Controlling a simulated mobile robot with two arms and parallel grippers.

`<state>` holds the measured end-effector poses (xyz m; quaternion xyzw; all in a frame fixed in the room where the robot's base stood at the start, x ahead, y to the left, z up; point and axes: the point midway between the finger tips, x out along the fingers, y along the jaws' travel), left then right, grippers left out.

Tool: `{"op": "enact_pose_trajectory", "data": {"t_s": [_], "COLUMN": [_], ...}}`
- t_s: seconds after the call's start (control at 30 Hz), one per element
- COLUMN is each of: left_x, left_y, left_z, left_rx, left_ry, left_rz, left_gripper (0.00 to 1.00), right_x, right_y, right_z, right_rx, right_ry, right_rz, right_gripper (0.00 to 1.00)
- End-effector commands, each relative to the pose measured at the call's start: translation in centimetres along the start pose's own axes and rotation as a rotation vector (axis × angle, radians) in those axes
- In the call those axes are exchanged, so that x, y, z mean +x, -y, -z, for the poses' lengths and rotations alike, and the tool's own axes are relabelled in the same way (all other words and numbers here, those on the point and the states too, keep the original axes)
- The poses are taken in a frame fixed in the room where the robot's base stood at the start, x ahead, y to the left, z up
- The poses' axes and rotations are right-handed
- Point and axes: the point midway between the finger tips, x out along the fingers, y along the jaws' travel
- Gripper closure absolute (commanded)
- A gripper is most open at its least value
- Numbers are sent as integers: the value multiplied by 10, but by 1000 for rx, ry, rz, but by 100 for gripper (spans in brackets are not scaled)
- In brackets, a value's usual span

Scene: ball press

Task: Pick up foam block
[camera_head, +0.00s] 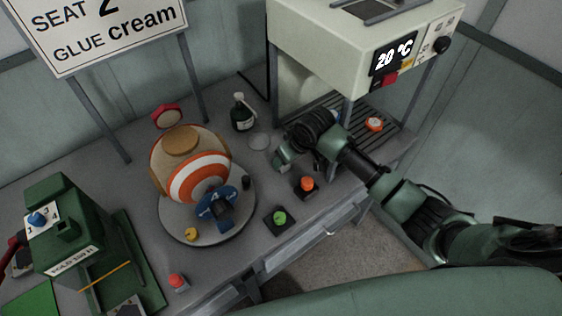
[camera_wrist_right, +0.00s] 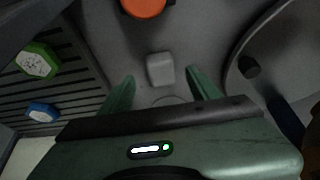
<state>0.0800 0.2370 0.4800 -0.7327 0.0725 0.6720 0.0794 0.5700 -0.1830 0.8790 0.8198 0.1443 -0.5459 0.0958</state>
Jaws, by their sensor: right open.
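The foam block looks to be the small pale grey block (camera_wrist_right: 160,69) on the grey bench in the right wrist view. It lies just beyond and between the two green fingertips of my right gripper (camera_wrist_right: 158,88), which is open and empty. In the head view my right gripper (camera_head: 284,160) points down over the bench between the machine and the round turntable. The block cannot be made out there, as the gripper covers that spot. My left gripper is not in view.
The turntable (camera_head: 176,226) bears a striped ball (camera_head: 190,165). An orange button (camera_head: 307,184) and a green button (camera_head: 280,218) stand near the front edge. A dark bottle (camera_head: 242,112) stands behind. The heated machine (camera_head: 345,45) has a slatted rack (camera_head: 397,139) below.

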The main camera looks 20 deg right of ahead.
Motion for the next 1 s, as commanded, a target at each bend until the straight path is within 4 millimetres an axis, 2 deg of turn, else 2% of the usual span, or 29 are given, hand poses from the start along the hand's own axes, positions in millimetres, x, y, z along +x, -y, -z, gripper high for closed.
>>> {"op": "enact_pose_trajectory", "data": {"t_s": [0.1, 0.3, 0.47, 0.6, 0.63, 0.83, 0.87, 1.0], "left_x": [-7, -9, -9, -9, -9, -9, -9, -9], "left_y": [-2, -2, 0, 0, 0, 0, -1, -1], "left_z": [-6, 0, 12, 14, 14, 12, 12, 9], "left_rx": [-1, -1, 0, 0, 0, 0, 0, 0], "left_ry": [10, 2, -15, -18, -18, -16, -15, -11], "left_rz": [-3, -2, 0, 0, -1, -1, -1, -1], "left_gripper": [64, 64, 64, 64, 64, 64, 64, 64], "right_x": [14, 39, 45, 45, 45, 45, 45, 45], "right_y": [2, 2, 1, 1, 1, 1, 1, 1], "right_z": [4, 4, 4, 4, 4, 4, 4, 4], "right_rx": [1, 0, -1, -1, -1, -1, -1, -1], "right_ry": [2, 1, -1, -1, -1, -1, -1, -1], "right_rz": [0, 1, -1, -1, -1, -1, -1, -1], "right_gripper": [38, 38, 38, 38, 41, 97, 100, 100]}}
